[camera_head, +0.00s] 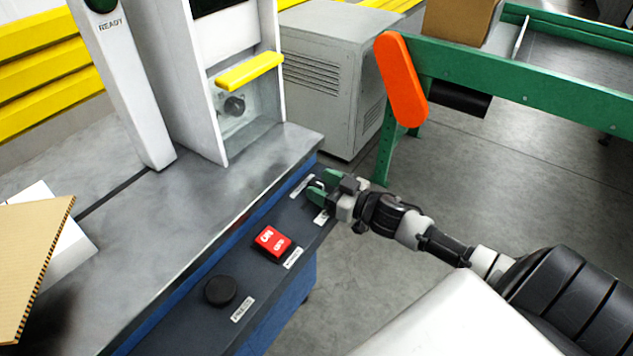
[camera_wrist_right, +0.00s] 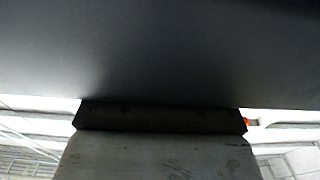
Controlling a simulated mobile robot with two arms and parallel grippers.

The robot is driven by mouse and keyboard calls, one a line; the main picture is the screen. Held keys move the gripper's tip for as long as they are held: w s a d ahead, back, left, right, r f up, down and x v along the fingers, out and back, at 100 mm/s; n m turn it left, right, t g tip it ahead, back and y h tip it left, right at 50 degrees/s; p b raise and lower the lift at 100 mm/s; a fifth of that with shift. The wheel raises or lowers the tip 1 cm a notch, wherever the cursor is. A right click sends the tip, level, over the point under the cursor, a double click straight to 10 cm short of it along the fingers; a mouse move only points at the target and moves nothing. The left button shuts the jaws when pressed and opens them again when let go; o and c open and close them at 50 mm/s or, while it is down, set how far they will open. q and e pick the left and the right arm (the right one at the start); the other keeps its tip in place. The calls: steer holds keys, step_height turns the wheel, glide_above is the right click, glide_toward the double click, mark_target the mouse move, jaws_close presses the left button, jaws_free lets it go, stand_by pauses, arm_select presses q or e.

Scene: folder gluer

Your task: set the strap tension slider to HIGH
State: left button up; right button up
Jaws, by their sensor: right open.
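The dark control panel (camera_head: 190,318) runs along the front edge of the grey machine table. My right gripper (camera_head: 318,187) is at the panel's far end, with its green-tipped fingers open over a small spot between two white labels. The strap tension slider cannot be made out clearly; the fingers cover that spot, and I cannot tell whether they touch anything. The label print there is too small to read. The right wrist view shows only a dark surface, a dark bar and a grey face, with no clear slider. My left gripper is not in view.
A red ON/OFF switch (camera_head: 272,241) and a black round knob (camera_head: 220,290) sit nearer on the same panel. A white post stands at the table's back left. A green conveyor frame (camera_head: 530,88) with an orange arm (camera_head: 401,80) stands to the right, beyond open floor.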

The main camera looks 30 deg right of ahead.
steer(key=shift+x, duration=1)
